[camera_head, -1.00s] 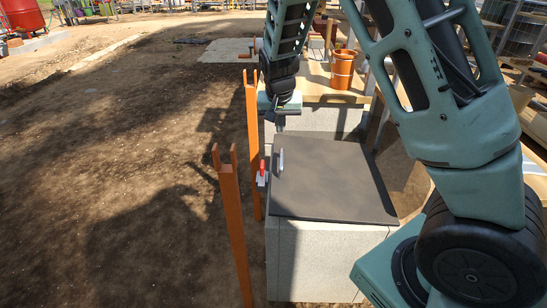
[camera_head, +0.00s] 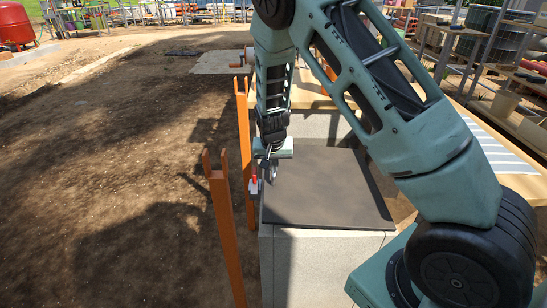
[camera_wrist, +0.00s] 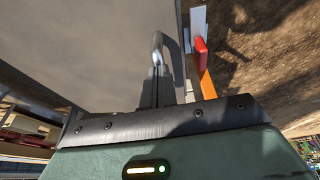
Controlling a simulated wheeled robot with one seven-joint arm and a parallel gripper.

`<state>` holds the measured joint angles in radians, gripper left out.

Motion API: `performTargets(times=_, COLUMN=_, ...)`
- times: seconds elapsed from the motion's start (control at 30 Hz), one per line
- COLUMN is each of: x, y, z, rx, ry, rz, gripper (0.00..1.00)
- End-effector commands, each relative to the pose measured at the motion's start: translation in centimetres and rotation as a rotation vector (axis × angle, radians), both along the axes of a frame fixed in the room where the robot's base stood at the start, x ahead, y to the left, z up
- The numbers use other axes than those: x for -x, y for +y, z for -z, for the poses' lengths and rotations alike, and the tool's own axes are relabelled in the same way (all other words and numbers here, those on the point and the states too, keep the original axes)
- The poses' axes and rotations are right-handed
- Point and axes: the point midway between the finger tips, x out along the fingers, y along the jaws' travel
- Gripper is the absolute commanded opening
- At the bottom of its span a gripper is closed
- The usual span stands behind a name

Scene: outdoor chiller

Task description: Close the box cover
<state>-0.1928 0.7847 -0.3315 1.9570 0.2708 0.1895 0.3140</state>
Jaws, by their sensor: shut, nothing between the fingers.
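The box (camera_head: 322,262) is pale grey and stands below my arm in the head view. Its dark grey cover (camera_head: 335,190) looks flat over the top, though I cannot tell whether it is fully seated. My gripper (camera_head: 270,172) is shut and empty, low over the cover's left edge. In the wrist view, the narrow fingers (camera_wrist: 163,88) point toward a metal handle (camera_wrist: 157,42) on the cover (camera_wrist: 95,35). The handle is close to the fingertips; I cannot tell whether they touch. A red and white latch (camera_head: 254,185) sits by the box's left edge.
Two orange forked posts (camera_head: 219,190) (camera_head: 243,125) stand just left of the box. A wooden tabletop (camera_head: 312,92) lies behind it, partly hidden by my arm. Shelving stands at the right. Open dirt ground (camera_head: 100,150) is free at the left.

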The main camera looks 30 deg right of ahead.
Motion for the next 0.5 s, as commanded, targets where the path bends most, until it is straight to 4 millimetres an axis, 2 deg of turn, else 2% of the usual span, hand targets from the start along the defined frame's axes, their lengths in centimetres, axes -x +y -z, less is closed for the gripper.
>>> performTargets(times=0.33, x=0.1, y=0.1, z=0.2, rx=0.000, ry=0.000, rz=0.000, gripper=0.00)
performTargets(times=0.5, x=-0.2, y=0.4, z=2.1, rx=0.000, ry=0.003, rz=-0.002, gripper=0.00)
